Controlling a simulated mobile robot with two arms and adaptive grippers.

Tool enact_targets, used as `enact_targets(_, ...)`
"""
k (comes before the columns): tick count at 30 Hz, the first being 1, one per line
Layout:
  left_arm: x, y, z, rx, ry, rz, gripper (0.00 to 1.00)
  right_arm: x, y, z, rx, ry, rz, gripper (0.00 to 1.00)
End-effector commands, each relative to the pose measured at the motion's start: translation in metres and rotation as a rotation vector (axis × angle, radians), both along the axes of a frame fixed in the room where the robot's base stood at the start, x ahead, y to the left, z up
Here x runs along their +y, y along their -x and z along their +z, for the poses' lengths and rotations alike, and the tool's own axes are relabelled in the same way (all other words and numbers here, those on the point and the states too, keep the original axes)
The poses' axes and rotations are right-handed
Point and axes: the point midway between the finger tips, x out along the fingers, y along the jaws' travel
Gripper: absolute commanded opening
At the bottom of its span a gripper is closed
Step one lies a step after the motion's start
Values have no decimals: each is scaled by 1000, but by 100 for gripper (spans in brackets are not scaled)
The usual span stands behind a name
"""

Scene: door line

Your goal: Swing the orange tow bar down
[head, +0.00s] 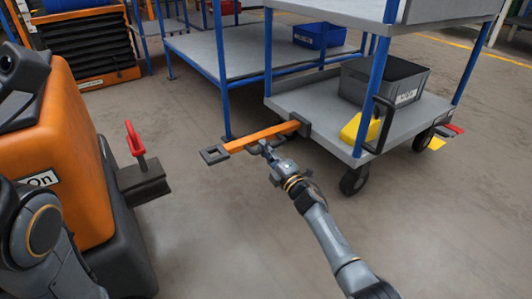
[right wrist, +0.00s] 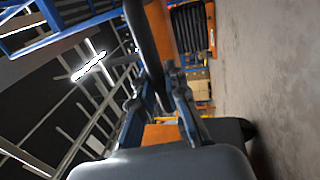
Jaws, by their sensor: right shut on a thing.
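The orange tow bar (head: 258,138) sticks out to the left from a dark bracket (head: 300,123) at the cart's near corner. It is roughly level and ends in a grey eye (head: 214,154). My right gripper (head: 266,148) is shut on the tow bar near its middle, from the near side. In the right wrist view, the two fingers (right wrist: 160,105) show with orange between them; the exact contact is hard to make out. My left gripper is out of view.
The grey cart (head: 320,112) carries a dark crate (head: 385,82) and a yellow item (head: 358,128). An orange vehicle (head: 70,150) stands at the left, with a hitch (head: 142,182) and red-handled pin (head: 134,138). The floor between them is clear.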

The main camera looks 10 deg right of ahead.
Motion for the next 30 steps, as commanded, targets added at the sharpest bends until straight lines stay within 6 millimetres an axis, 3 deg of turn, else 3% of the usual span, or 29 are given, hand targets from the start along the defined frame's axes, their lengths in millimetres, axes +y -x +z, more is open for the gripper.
enact_targets(7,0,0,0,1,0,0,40,-2,1,-4,6,9,-4,0)
enact_targets(8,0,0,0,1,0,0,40,-2,1,-5,6,9,-4,17)
enact_targets(11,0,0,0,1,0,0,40,-2,1,-5,7,7,-4,36)
enact_targets(22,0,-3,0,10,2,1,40,-2,4,-5,5,6,-3,36)
enact_targets(30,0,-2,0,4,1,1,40,-16,38,-13,7,8,-3,36)
